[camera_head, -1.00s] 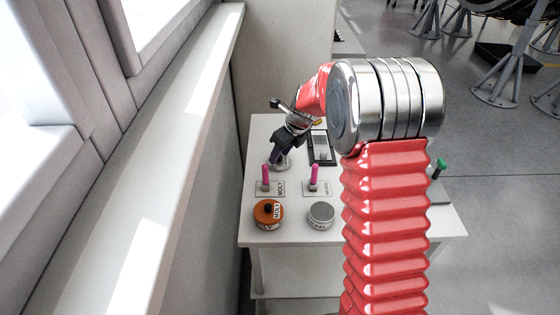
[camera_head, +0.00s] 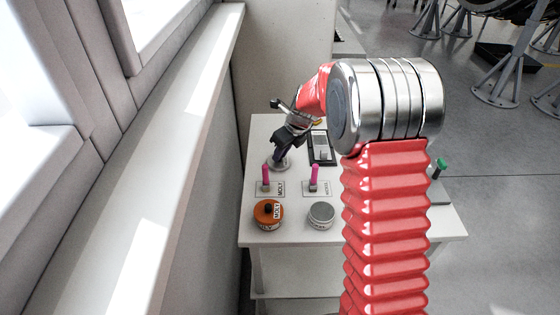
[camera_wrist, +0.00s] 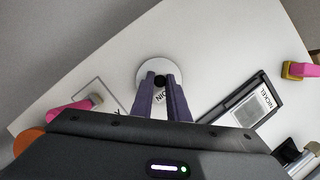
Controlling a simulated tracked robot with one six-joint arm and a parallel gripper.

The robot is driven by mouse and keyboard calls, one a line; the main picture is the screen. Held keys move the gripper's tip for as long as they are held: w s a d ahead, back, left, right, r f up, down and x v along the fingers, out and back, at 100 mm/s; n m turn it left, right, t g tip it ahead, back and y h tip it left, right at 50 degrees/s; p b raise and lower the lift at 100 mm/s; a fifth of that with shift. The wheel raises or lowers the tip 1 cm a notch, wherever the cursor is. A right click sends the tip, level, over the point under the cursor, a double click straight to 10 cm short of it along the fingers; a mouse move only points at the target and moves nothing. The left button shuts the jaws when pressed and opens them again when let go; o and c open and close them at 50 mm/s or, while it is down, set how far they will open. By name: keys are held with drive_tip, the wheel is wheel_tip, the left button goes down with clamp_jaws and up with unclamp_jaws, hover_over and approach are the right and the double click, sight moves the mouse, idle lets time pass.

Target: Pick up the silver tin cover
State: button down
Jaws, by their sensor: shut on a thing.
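The silver tin cover (camera_wrist: 150,58) is a pale round disc with a black knob and a partly hidden label. It also shows as a small disc near the table's left edge in the head view (camera_head: 281,165). My gripper (camera_wrist: 161,82), with purple fingers, is shut on the cover's black knob from above. In the head view my gripper (camera_head: 282,153) is directly over the disc. The cover looks flat, and I cannot tell whether it touches the table. A silver tin (camera_head: 321,215) stands at the front of the white table, with no knob on its top.
An orange tin (camera_head: 268,215) with a black knob stands left of the silver tin. Two pink-handled brushes (camera_head: 266,176) (camera_head: 314,176) stand behind the tins. A dark-framed tray (camera_wrist: 250,105) labelled NICKEL lies right of my gripper. The window wall runs close along the left.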

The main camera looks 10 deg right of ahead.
drive_tip(key=shift+r, duration=0.15)
wheel_tip(320, 180, up, 10)
idle(0.6)
idle(1.1)
